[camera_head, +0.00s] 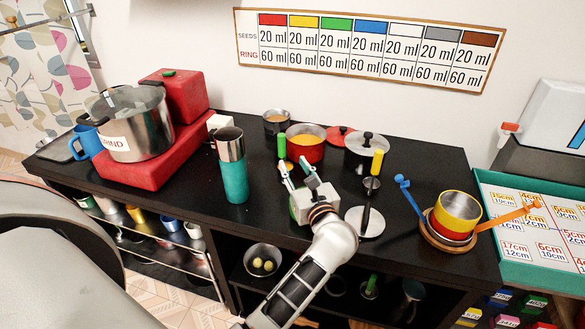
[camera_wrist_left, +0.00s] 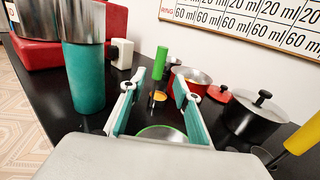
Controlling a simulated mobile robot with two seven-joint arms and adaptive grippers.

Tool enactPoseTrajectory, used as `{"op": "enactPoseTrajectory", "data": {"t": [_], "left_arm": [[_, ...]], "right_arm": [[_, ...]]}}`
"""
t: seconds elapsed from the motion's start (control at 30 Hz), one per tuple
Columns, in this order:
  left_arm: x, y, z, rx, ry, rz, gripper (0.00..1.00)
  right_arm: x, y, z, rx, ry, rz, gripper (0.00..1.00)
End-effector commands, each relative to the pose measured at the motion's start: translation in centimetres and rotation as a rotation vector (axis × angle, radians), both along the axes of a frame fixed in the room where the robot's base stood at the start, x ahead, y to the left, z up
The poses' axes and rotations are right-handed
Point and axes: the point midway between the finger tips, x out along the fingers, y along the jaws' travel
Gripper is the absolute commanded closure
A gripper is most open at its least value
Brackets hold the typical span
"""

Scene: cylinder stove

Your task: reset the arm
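My left gripper (camera_head: 297,172) is over the black counter (camera_head: 258,222), near its middle. In the left wrist view its two teal-lined fingers (camera_wrist_left: 156,85) stand apart with nothing held between them. A small green-handled ladle (camera_wrist_left: 159,66) with orange contents shows beyond the gap; its green handle also shows in the head view (camera_head: 282,146). A green-rimmed round thing (camera_wrist_left: 162,132) lies low between the fingers, partly hidden by the gripper body. My right gripper is in neither view.
A teal-and-steel cylinder (camera_head: 233,170) stands left of the gripper. A red pot (camera_head: 306,152), a lidded pot (camera_head: 367,147) and a yellow-handled utensil (camera_head: 377,163) are close behind and right. The counter's front middle is bare.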

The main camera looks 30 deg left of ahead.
Motion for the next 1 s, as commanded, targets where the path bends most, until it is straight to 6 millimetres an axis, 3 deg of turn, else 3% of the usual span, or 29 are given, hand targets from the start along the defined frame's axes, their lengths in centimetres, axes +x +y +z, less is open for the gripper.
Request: {"op": "enactPoseTrajectory", "data": {"t": [0.57, 0.77, 0.9, 1.0], "left_arm": [[0.0, 0.0, 0.6, 0.041, 0.004, -0.012, 0.68], [-0.3, -1.4, 5.4, 0.418, 0.065, -0.121, 0.68], [-0.9, -4.8, 8.8, 0.83, 0.156, -0.217, 0.68], [-1.5, -8.0, 9.7, 1.128, 0.237, -0.278, 0.68]], "right_arm": [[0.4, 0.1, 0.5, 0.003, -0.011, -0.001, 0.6], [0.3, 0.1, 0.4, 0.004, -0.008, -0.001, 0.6], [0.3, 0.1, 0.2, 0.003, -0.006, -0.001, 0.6], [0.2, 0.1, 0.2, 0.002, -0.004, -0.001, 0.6]]}}
